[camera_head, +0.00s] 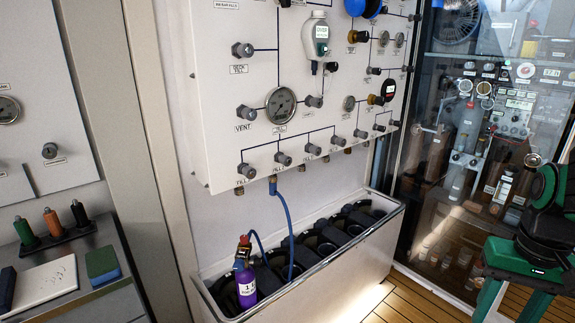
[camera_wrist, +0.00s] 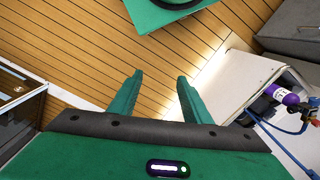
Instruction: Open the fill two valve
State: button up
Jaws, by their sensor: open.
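The white fill panel (camera_head: 215,120) has a bottom row of grey valve knobs. The second knob from the left (camera_head: 282,158) matches the fill two valve, though its label is too small to read surely. The first knob (camera_head: 245,170) is to its left and lower. My gripper (camera_head: 512,303) is at the lower right of the head view, well away from the panel, with its fingers pointing down. In the wrist view, my gripper (camera_wrist: 158,80) has its two green fingers apart with nothing between them. The valve knobs do not show in the wrist view.
A purple bottle (camera_head: 246,285) with a blue hose (camera_head: 287,215) stands in the white trough (camera_head: 350,265) below the panel. A glass-fronted cabinet (camera_head: 420,160) is at the right. A side counter (camera_head: 110,285) is at the left. Wooden floor (camera_head: 410,300) lies open before the trough.

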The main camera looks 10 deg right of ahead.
jog(key=m+t+y, duration=1.1)
jog(key=m+t, duration=0.4)
jog(key=m, duration=1)
send_near(288, 162)
jog(key=x, duration=0.8)
jog(key=shift+w+a, duration=0.15)
jog(key=shift+w, duration=0.2)
